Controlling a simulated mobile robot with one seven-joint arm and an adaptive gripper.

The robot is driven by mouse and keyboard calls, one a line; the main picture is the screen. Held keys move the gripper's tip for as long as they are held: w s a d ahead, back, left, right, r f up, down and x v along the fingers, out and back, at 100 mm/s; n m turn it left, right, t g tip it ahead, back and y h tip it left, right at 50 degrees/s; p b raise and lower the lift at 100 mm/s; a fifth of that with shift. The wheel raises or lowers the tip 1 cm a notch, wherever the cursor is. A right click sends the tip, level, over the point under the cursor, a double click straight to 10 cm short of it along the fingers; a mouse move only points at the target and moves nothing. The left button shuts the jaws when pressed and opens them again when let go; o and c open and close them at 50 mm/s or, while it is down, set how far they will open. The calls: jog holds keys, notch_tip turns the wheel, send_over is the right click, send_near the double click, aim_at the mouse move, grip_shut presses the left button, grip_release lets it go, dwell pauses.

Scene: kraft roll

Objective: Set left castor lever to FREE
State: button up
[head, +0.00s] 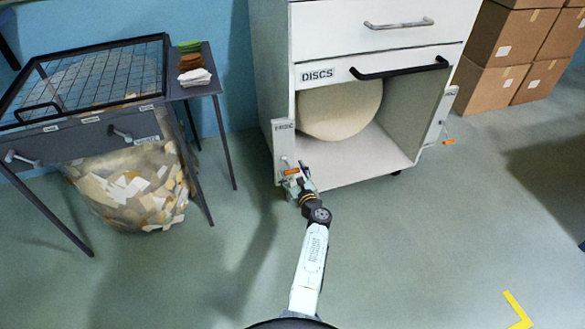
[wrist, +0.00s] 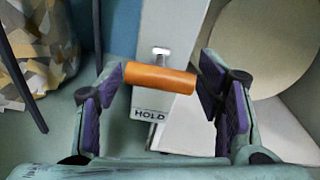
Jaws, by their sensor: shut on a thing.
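The left castor lever is an orange bar (wrist: 160,79) in the wrist view, lying across a white post at the cabinet's left front. It also shows in the head view as a small orange spot (head: 291,172). A label reading HOLD (wrist: 149,115) sits just below the bar. My gripper (wrist: 163,74) has its purple-padded fingers at both ends of the bar and is shut on it. In the head view my gripper (head: 296,182) is low at the cabinet's front left corner. The castor itself is not clearly visible.
The white cabinet (head: 350,40) has a DISCS label, and a large pale disc (head: 340,108) sits inside. The right castor lever (head: 448,141) is orange too. A dark table (head: 75,140) with a bag of scraps (head: 135,190) stands left. Floor in front is clear.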

jog(key=shift+w+d+r+g+h+p, duration=0.1)
jog(key=shift+w+r+g+h+p, duration=0.15)
jog(key=shift+r+p, duration=0.75)
jog(key=shift+w+d+r+g+h+p, duration=0.15)
jog(key=shift+r+g+p, duration=0.15)
jog(key=shift+p, duration=1.4)
jog(key=shift+a+r+p, duration=0.1)
jog(key=shift+p, duration=0.25)
jog(key=shift+w+a+r, duration=0.1)
jog(key=shift+w+r, duration=0.4)
jog(key=shift+r, duration=0.1)
jog(key=o, duration=1.6)
jog(key=shift+s+f, duration=0.1)
jog(key=shift+f, duration=0.05)
jog(key=shift+g, duration=0.25)
jog(key=shift+s+a, duration=0.1)
jog(key=shift+s, duration=0.05)
